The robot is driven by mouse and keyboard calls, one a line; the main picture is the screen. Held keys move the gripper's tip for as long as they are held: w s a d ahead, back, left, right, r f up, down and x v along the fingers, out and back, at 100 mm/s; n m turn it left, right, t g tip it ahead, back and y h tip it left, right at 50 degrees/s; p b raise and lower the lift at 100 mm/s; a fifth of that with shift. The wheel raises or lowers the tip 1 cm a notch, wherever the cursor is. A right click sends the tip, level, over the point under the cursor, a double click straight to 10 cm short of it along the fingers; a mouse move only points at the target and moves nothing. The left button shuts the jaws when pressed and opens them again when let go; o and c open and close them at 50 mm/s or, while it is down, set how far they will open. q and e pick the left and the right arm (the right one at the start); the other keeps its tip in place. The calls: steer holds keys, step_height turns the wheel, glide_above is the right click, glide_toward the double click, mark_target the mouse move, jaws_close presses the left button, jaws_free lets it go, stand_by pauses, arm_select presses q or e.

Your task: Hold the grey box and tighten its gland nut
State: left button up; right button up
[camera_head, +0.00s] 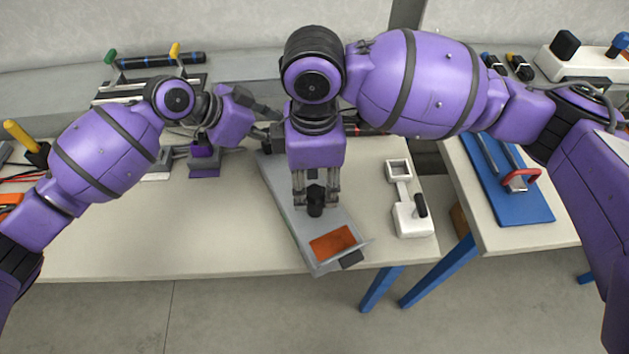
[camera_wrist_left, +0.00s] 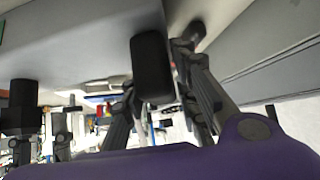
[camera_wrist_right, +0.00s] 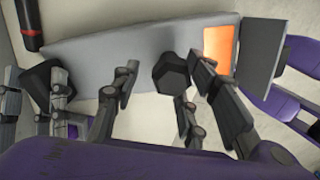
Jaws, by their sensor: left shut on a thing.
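The grey box (camera_head: 281,203) lies long and slanted on the table, with an orange patch (camera_head: 332,244) at its near end. A black gland nut (camera_head: 315,205) stands up from its top and looks six-sided in the right wrist view (camera_wrist_right: 172,72). My right gripper (camera_head: 316,193) points down over the nut, its open fingers on either side with gaps. My left gripper (camera_head: 268,127) is at the far end, partly hidden by the right arm. In the left wrist view it is shut on a black block (camera_wrist_left: 151,66) of the grey box.
A white fixture (camera_head: 411,218) with a black lever stands right of the box. A second table with a blue board (camera_head: 520,208) and red handle is beyond a gap. A purple-topped block (camera_head: 204,160) stands left at the back. The front-left table is clear.

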mark_target(314, 186)
arm_select(q)
steer(key=shift+w+a, duration=0.1)
arm_select(e)
steer(key=shift+s, duration=0.1)
arm_select(q)
steer(key=shift+a, duration=0.1)
arm_select(e)
step_height(314, 186, up, 12)
stand_by(0.6)
arm_select(q)
steer(key=o, duration=1.1)
steer(key=v, duration=1.2)
